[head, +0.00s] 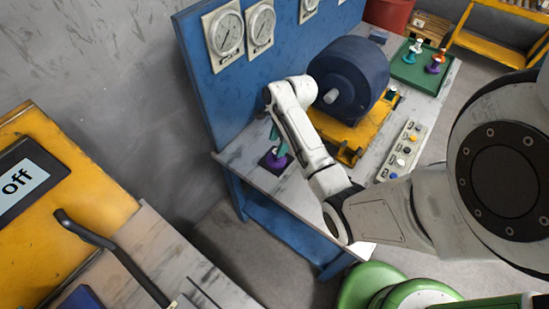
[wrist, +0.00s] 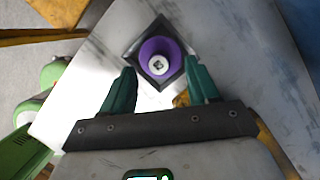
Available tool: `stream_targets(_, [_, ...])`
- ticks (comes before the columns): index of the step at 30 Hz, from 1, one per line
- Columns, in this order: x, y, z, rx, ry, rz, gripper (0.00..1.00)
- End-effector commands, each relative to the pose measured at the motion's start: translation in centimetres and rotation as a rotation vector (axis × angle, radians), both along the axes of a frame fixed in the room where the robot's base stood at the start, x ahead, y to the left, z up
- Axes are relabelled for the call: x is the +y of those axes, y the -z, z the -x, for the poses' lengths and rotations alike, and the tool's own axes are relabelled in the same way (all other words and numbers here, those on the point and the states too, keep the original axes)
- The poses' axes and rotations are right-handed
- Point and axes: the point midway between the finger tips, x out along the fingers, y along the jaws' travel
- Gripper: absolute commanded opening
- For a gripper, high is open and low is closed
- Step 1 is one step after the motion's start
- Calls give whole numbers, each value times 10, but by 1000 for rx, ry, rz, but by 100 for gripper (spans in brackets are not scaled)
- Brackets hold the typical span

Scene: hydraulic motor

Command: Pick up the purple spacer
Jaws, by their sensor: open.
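The purple spacer (head: 276,158) stands on a small dark square base at the near left corner of the workbench. In the wrist view the purple spacer (wrist: 160,58) shows from above as a purple ring around a pale centre post, on its dark base (wrist: 134,46). My gripper (wrist: 161,85) is open and empty, its two green fingers apart. The spacer lies just beyond the fingertips, roughly centred between them. In the head view my gripper (head: 277,140) is partly hidden behind my arm, close above the spacer.
A dark blue motor (head: 350,78) on a yellow mount stands on the workbench (head: 240,150). A blue panel with gauges (head: 226,33) rises behind. A button strip (head: 403,150) and a green tray (head: 408,72) with coloured parts are to the right. Green round objects (head: 368,283) stand below.

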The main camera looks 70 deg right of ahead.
Motion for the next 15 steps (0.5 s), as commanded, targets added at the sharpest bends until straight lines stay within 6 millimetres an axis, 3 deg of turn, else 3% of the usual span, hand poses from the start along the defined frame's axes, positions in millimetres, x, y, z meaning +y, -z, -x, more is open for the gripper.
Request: stream_targets(15, [8, 52, -5, 1, -1, 1, 60])
